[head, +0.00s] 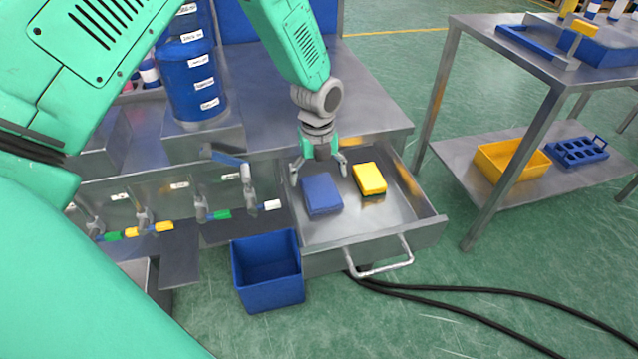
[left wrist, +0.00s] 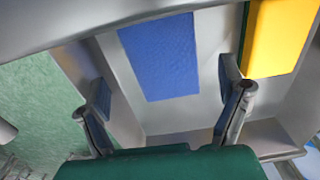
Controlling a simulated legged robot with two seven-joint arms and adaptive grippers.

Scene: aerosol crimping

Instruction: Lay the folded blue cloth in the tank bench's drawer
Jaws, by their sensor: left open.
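The folded blue cloth (head: 322,194) lies flat in the open drawer (head: 345,228) of the tank bench, in its left part. My left gripper (head: 318,166) is open and empty just behind the cloth, apart from it as far as I can tell. In the left wrist view the cloth (left wrist: 162,55) shows beyond the two spread fingers (left wrist: 165,108), with nothing between them. A yellow sponge (head: 369,179) lies in the drawer to the right of the cloth; it also shows in the left wrist view (left wrist: 278,38). My right gripper is not in view.
The drawer's handle (head: 384,264) sticks out in front. A blue bin (head: 267,271) stands at the drawer's left, below several taps. A blue tank (head: 192,80) is on the bench. A steel table (head: 545,60) with a lower shelf stands at right. Black hoses cross the floor.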

